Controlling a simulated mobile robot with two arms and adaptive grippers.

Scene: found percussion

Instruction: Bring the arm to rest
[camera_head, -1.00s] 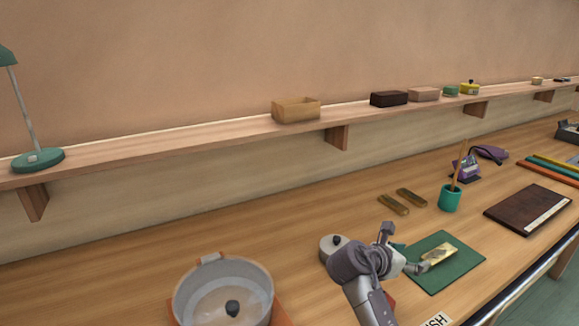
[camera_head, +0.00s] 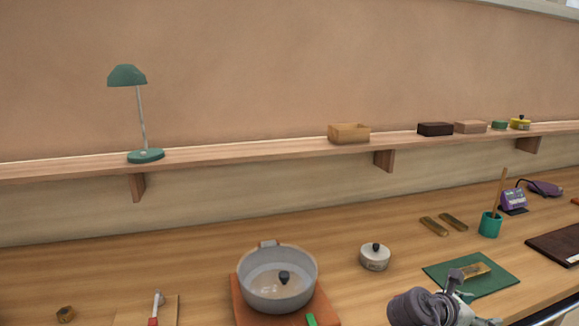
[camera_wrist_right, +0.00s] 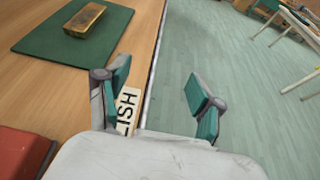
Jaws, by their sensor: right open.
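My right gripper (camera_head: 474,300) shows at the bottom right of the head view, at the near edge of the bench. In the right wrist view my right gripper (camera_wrist_right: 158,92) is open, its two teal-padded fingers apart with nothing between them. It hangs over the bench edge, with the floor (camera_wrist_right: 230,65) beyond. A brass bar (camera_head: 474,271) lies on a green mat (camera_head: 440,268) just behind the gripper. The brass bar also shows in the wrist view (camera_wrist_right: 85,20), on the mat (camera_wrist_right: 60,42). My left gripper is not in view.
A grey pot (camera_head: 262,300) with a glass lid stands on an orange board (camera_head: 325,308). A small lidded pot (camera_head: 374,260), two brass bars (camera_head: 433,226) and a teal cup (camera_head: 490,226) stand clear of the gripper. A white sign (camera_wrist_right: 128,125) lies near the bench edge.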

